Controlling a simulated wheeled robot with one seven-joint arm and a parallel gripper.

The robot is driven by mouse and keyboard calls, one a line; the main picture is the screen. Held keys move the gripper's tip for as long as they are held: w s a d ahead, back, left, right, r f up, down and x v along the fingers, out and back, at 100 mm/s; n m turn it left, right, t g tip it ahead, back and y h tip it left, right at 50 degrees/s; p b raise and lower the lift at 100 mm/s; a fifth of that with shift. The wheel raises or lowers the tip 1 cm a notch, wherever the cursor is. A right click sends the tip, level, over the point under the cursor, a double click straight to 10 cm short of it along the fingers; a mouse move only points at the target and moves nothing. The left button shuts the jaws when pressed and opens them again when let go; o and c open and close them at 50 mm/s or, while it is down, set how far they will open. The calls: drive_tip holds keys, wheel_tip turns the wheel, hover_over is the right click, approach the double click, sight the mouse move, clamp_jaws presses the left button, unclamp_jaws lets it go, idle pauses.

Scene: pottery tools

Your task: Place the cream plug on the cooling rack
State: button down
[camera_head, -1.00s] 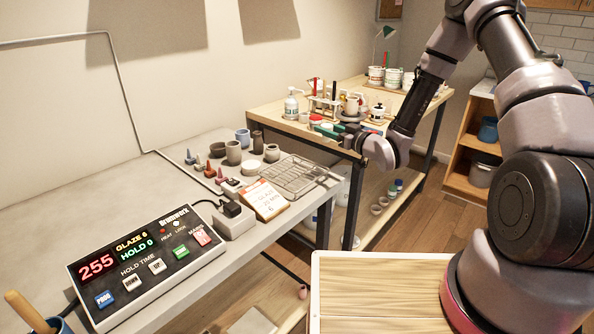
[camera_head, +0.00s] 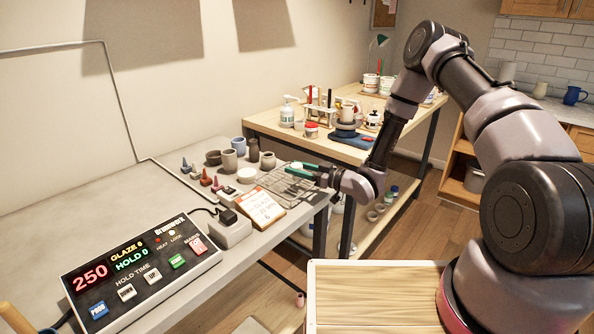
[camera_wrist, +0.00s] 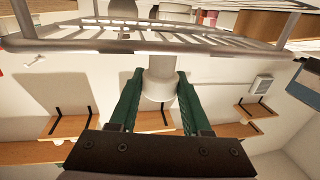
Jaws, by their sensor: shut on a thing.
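The cooling rack (camera_head: 283,189) is a wire grid at the right end of the grey bench. It also shows along the top of the wrist view (camera_wrist: 90,46). My gripper (camera_head: 293,170), with green fingers, is at the rack's far right part in the head view. In the wrist view my gripper (camera_wrist: 158,88) is shut on the cream plug (camera_wrist: 160,80), a pale cylinder between the fingertips. The plug is close to the rack's edge in that view. I cannot tell whether it touches the wires. In the head view the plug is too small to make out clearly.
Several small pots (camera_head: 229,161) and glaze cones (camera_head: 205,178) stand left of the rack. A white disc (camera_head: 247,175) and a glaze card (camera_head: 262,208) are close by. The kiln controller (camera_head: 140,273) fills the bench front. A wooden table (camera_head: 300,139) stands behind.

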drive_tip(key=shift+f, duration=0.2)
drive_tip(key=shift+f, duration=0.1)
drive_tip(key=shift+c, duration=1.8)
unclamp_jaws()
